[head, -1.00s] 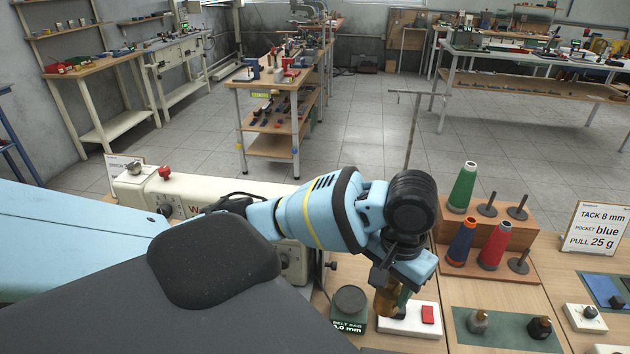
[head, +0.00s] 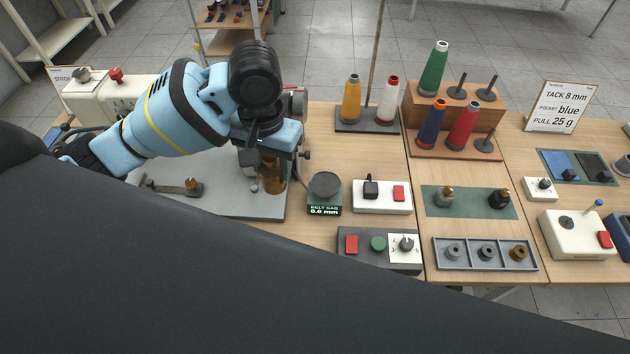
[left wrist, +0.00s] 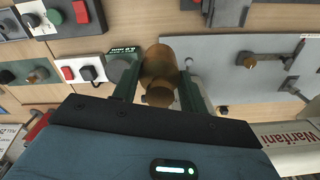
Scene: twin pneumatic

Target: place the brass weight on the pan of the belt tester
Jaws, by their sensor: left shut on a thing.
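The brass weight (head: 272,180) is a golden-brown cylinder between the fingers of my left gripper (head: 266,166). In the left wrist view the weight (left wrist: 158,68) sits between the two dark green fingers of the gripper (left wrist: 160,88), which is shut on it. The belt tester (head: 324,210) is a small dark green box with a round dark pan (head: 325,184) on top. Its display reads 0.0 mm. The pan looks empty. In the head view the weight is left of the pan, apart from it. My right gripper is not in view.
A grey plate (head: 225,203) lies beneath and left of the gripper. Right of the tester is a white box with a red button (head: 380,196). A grey control box (head: 352,259) stands in front. Thread cones (head: 432,75) stand behind. A grey tray (head: 485,264) lies front right.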

